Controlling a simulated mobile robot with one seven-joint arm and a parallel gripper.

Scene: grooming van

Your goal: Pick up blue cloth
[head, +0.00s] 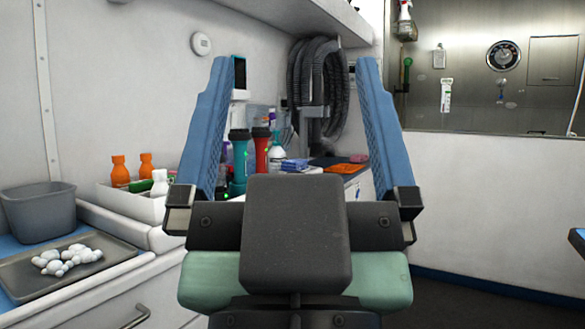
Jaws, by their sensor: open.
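A small blue folded cloth (295,165) lies on the far part of the counter. It shows between the fingers of my gripper (295,66), just above the dark block of the gripper's body, which hides part of the counter in front of it. My gripper is in the middle of the head view with its two blue fingers wide apart and nothing between them. It is well nearer to the camera than the cloth and not touching it.
A black hose (318,85) hangs behind. A grey bin (40,212) and a tray (25,275) with white lumps are at left.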

